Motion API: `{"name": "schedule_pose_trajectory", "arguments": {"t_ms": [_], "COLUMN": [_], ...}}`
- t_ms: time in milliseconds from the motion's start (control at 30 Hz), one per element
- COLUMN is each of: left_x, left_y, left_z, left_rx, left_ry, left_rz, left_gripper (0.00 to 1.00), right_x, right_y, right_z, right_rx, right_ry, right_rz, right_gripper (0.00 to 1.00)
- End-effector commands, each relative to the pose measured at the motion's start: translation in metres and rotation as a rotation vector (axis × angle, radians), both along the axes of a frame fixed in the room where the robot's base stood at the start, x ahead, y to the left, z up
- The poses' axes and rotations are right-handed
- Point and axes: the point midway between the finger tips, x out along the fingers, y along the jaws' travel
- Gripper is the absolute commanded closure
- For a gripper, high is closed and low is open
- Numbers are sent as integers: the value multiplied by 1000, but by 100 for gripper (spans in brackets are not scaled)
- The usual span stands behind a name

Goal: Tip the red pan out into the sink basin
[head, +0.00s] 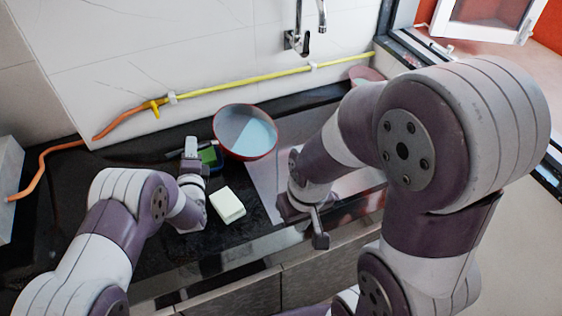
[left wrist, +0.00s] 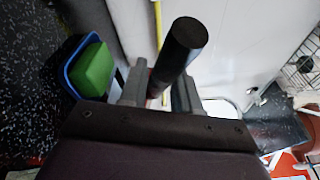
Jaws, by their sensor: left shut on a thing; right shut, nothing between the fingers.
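The red pan (head: 246,133) shows in the head view with a red rim and a grey inside. A pale blue patch, which looks like liquid, lies in it. It hangs over the counter's back, by the left edge of the grey metal sink basin (head: 262,178). My left gripper (head: 191,148) is left of the pan. In the left wrist view, my left gripper (left wrist: 157,92) is shut on a black handle (left wrist: 181,48). My right gripper (head: 318,232) is shut and empty over the sink's front edge. My right arm hides much of the basin.
A blue tray with a green block (head: 209,156) sits beside the left gripper. A white block (head: 227,204) lies on the dark counter in front. A faucet (head: 298,42) and a yellow hose (head: 240,80) are on the back wall. A pink bowl (head: 366,75) stands farther right.

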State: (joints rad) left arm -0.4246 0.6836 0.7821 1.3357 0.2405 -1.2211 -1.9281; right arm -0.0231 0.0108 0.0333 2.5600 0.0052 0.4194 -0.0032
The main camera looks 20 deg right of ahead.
Motion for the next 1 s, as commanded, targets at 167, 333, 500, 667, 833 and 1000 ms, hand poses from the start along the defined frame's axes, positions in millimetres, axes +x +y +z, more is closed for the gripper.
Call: {"name": "schedule_pose_trajectory", "arguments": {"t_ms": [167, 333, 500, 667, 833, 1000], "left_x": [0, -2, -5, -6, -7, -7], "left_y": [-1, -3, -7, -8, -9, -9], "left_z": [3, 7, 13, 17, 18, 18], "left_rx": [1, 28, 60, 81, 89, 89], "left_ry": [-9, -30, -58, -75, -82, -83], "left_rz": [0, 0, -1, 0, 1, 1], "left_gripper": [100, 100, 100, 100, 100, 100], "right_x": [0, 0, 0, 0, 0, 0], "right_y": [0, 0, 0, 0, 0, 0], "right_z": [0, 0, 0, -1, -1, -1], "right_rx": [0, 0, 0, 0, 0, 0], "right_ry": [0, 0, 0, 0, 0, 0], "right_rz": [0, 0, 0, 0, 0, 0], "right_gripper": [100, 100, 100, 100, 100, 100]}}
